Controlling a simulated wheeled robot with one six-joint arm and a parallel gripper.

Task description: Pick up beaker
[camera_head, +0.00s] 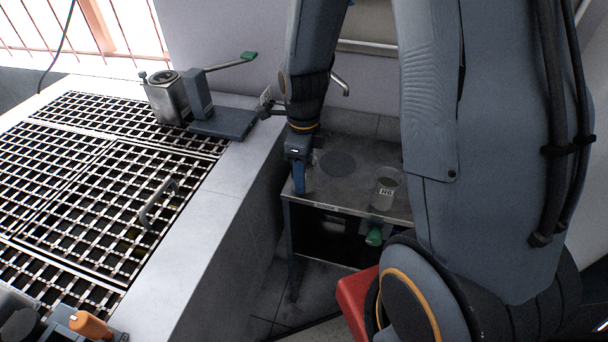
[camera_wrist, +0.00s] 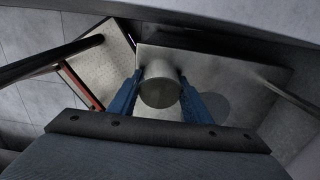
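The beaker (camera_head: 386,190), a small clear cup with a white label that seems to read "R6", stands upright near the right front of a small metal table (camera_head: 357,199). My gripper (camera_head: 299,185) points down over the left edge of this table, to the left of the beaker and apart from it. In the wrist view, the two blue fingers (camera_wrist: 160,85) are spread. A grey round vessel (camera_wrist: 162,92), which looks like the beaker, shows between them. No finger contact shows, and its far side is partly unclear.
A dark disc (camera_head: 338,163) lies flat on the table's back left. A grated deck (camera_head: 85,180) with a pale ledge (camera_head: 215,213) is at the left, holding a metal canister (camera_head: 166,98). A green item (camera_head: 374,236) hangs at the table front, above a red object (camera_head: 354,302).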

